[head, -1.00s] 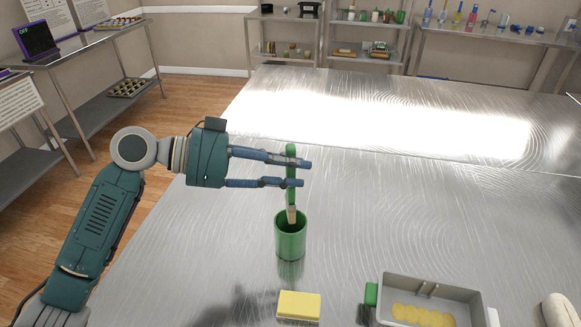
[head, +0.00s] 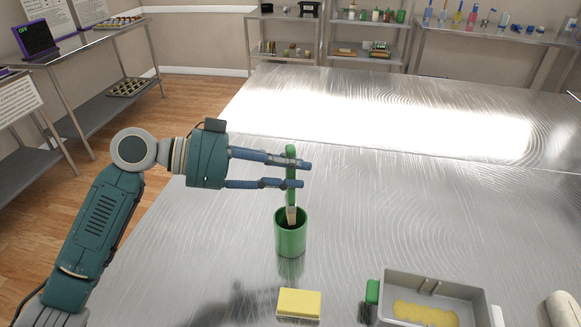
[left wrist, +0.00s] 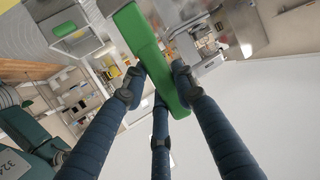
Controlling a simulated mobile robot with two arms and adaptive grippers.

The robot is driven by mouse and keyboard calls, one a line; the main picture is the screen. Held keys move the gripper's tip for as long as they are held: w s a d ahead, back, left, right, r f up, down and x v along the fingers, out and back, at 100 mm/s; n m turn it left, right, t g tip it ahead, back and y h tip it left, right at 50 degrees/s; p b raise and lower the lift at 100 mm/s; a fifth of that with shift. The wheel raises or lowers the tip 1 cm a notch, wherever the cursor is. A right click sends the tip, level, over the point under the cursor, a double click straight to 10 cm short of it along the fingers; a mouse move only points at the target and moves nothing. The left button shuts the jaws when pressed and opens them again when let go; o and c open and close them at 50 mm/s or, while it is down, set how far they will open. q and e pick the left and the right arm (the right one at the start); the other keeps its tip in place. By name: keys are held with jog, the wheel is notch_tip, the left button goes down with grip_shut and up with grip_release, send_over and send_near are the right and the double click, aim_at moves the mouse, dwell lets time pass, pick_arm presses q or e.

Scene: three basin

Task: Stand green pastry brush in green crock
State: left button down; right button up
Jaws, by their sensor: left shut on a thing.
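The green pastry brush (head: 290,196) is upright, handle up, with its pale bristle end at the mouth of the green crock (head: 290,236). The lowest part of the brush is hidden inside the crock's rim. My left gripper (head: 303,174) reaches in from the left and is shut on the brush's green handle, above the crock. In the left wrist view the handle (left wrist: 150,50) lies between the blue fingers. The crock stands upright on the metal table (head: 400,220). My right gripper is not in view.
A yellow block (head: 299,304) lies in front of the crock. A grey tray (head: 438,284) with yellow rounds stands at the front right, with a green item (head: 372,291) at its left side. The table behind the crock is clear.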

aim_at(287, 203)
pick_arm(q)
jog(key=shift+f+b, duration=1.5)
jog(key=shift+f, duration=0.6)
jog(key=shift+f+b, duration=2.1)
jog(key=shift+f, duration=0.45)
jog(key=c, duration=1.3)
grip_release()
jog(key=shift+a, duration=0.1)
jog(key=shift+v, duration=1)
jog(key=shift+s+a+r, duration=0.1)
jog(key=shift+a+r, duration=0.1)
jog(key=shift+a, duration=0.15)
